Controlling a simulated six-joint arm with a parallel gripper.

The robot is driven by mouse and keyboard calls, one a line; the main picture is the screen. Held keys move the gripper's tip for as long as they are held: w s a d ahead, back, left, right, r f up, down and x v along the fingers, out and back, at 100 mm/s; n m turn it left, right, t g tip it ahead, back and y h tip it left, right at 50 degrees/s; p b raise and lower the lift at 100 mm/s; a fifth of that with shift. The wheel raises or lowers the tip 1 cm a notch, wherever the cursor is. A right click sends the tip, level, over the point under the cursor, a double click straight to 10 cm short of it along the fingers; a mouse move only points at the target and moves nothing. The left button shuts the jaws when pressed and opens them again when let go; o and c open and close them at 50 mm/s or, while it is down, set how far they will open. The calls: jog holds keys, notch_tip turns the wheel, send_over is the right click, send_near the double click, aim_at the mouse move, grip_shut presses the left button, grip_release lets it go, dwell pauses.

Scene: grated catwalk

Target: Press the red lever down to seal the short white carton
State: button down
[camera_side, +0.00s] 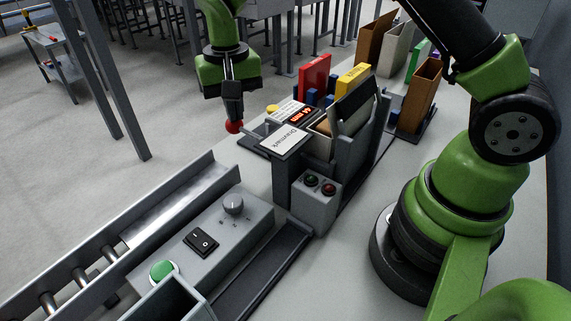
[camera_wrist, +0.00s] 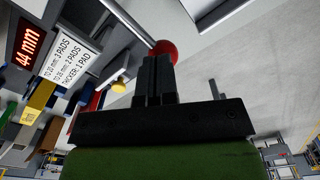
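The red lever's ball knob (camera_side: 235,127) is beside the front of the sealing machine, right below my gripper (camera_side: 233,108). In the wrist view, the knob (camera_wrist: 164,48) sits just past the tips of my gripper (camera_wrist: 155,70), and a grey bar runs from it to the upper left. The fingers look closed together, with the knob beyond them, not between them. It touches or nearly touches the tips. A pale carton (camera_side: 397,46) stands in the rack at the back. I cannot tell what carton is inside the machine; its panels hide most of it.
A red display (camera_wrist: 29,43) reads 44 mm, beside a sign (camera_wrist: 68,52) about pads. Red (camera_side: 314,76) and yellow (camera_side: 353,79) blocks stand behind the machine. A control box (camera_side: 202,240) with knob and switch is in front, next to a roller conveyor (camera_side: 150,216). Open floor lies left.

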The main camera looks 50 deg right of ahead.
jog(key=shift+f, duration=1.55)
jog(key=shift+r, duration=0.15)
dwell(0.4)
notch_tip(320, 180, up, 13)
dwell(1.2)
